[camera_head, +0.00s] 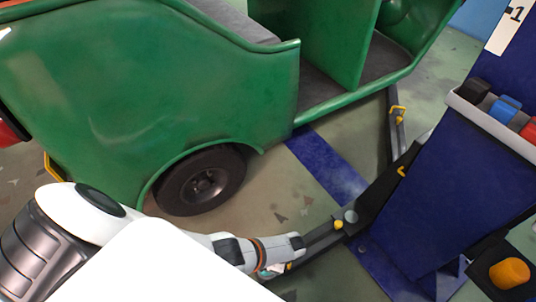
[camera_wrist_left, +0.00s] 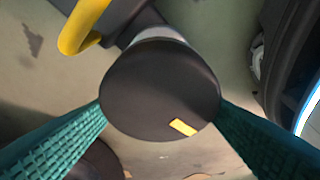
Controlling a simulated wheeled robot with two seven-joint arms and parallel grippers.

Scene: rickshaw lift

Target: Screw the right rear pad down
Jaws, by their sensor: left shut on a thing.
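A round black pad (camera_wrist_left: 150,92) with a small yellow mark on its face fills the middle of the left wrist view. The two teal fingers of my left gripper (camera_wrist_left: 160,108) press on its opposite sides, so the gripper is shut on the pad. A pale stem under the pad joins a dark lift arm (camera_wrist_left: 122,18). In the head view my left gripper (camera_head: 276,268) is at the near end of the lift arm (camera_head: 322,238), beside the rickshaw's rear wheel (camera_head: 203,182). The pad is mostly hidden there. My right gripper is out of view.
The green rickshaw (camera_head: 110,100) stands close above my left arm. The blue lift column (camera_head: 455,195) with a tool tray (camera_head: 490,118) is at the right. Another lift arm (camera_head: 396,130) reaches beside the rickshaw. A yellow hook (camera_wrist_left: 82,25) is close to the pad.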

